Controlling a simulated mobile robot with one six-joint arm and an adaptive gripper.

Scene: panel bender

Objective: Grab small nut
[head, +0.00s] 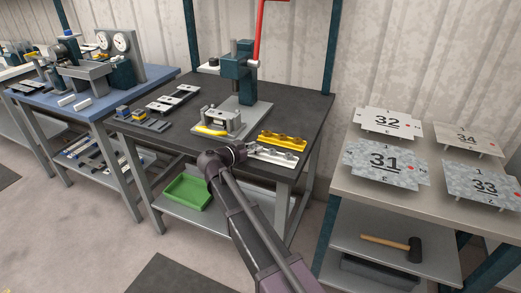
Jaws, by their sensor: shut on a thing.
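My arm (247,220) reaches up from the bottom edge to a dark joint in front of the dark workbench (294,115). I cannot make out a small nut anywhere. A yellow holder (282,139) and a silver holder (273,155) with rounded recesses lie at the bench's front right. Their contents are too small to tell.
A teal press (238,75) with a red lever and a fixture (215,122) stand on the bench. A green bin (182,191) sits on the shelf below. Numbered plates (385,165) cover the right table. A mallet (392,244) lies under it. Floor at lower left is clear.

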